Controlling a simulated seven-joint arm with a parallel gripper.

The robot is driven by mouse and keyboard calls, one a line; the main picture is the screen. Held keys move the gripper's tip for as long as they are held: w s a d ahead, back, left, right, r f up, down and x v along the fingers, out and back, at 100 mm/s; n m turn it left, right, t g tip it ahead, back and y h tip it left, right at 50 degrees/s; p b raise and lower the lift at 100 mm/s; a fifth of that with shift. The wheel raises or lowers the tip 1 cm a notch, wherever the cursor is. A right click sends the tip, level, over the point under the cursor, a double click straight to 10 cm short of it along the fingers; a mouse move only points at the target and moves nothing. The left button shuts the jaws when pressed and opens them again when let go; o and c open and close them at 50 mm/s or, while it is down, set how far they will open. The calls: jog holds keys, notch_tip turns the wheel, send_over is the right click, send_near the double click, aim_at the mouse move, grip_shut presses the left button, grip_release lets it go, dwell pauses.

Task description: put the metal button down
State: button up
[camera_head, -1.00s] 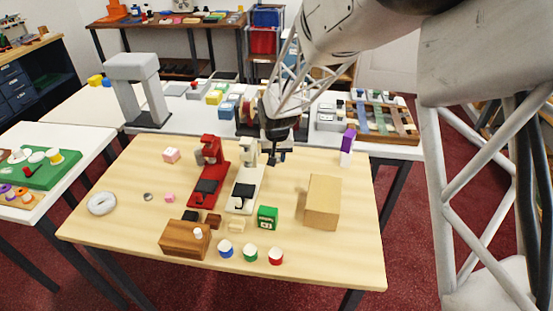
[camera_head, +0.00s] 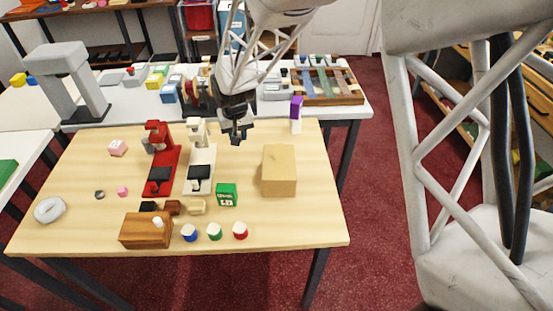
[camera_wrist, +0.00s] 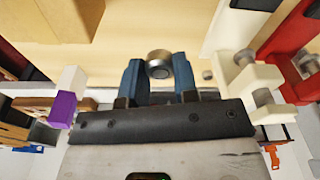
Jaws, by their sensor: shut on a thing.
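A round silver metal button (camera_wrist: 159,65) sits between the two blue fingertips of my gripper (camera_wrist: 159,72) in the wrist view. The fingers are shut on it. The button is too small or hidden to make out there. Table surface shows beyond the button in the wrist view.
A red press (camera_head: 162,172) stands left of the white one. A purple-and-white block (camera_head: 296,114) is at the back right. The front right is clear.

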jog(key=shift+n, duration=0.6)
jog(key=s+d+r, duration=0.1)
jog(key=s+d, duration=0.5)
jog(key=s, duration=0.1)
jog(key=s+d+r, duration=0.1)
jog(key=s+d, duration=0.2)
jog(key=d, duration=0.1)
jog(key=shift+s+r, duration=0.35)
jog(key=shift+s, duration=0.05)
jog(key=s+d+n, duration=0.1)
jog(key=s+d, duration=0.6)
jog(key=s, duration=0.5)
jog(key=shift+s+d+f, duration=0.15)
jog(key=shift+s+d, duration=0.1)
jog(key=shift+d, duration=0.05)
send_over(287, 161)
jog(key=shift+s+f, duration=0.25)
jog(key=shift+f, duration=0.5)
jog(key=shift+f, duration=1.75)
